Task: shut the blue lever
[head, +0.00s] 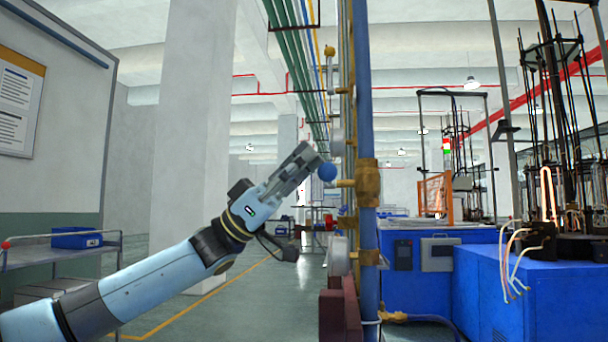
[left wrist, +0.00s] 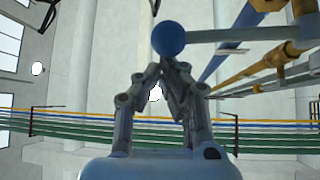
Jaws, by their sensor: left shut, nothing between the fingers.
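The blue lever shows as a round blue knob (head: 327,172) on a short stem that runs to a brass valve (head: 367,182) on the upright blue pipe. My left gripper (head: 312,156) is shut and empty, with its fingertips just up and left of the knob in the head view. In the left wrist view the blue knob (left wrist: 169,38) is just beyond the fingertips of my left gripper (left wrist: 166,70), and its grey stem runs right towards brass fittings. I cannot tell whether the fingers touch the knob. My right gripper is in neither view.
The blue pipe (head: 363,100) stands close right of the gripper, with gauges and a red valve wheel (head: 330,222) nearby. A blue machine bench (head: 480,290) fills the right. A cart (head: 62,250) stands at the left. The floor between is open.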

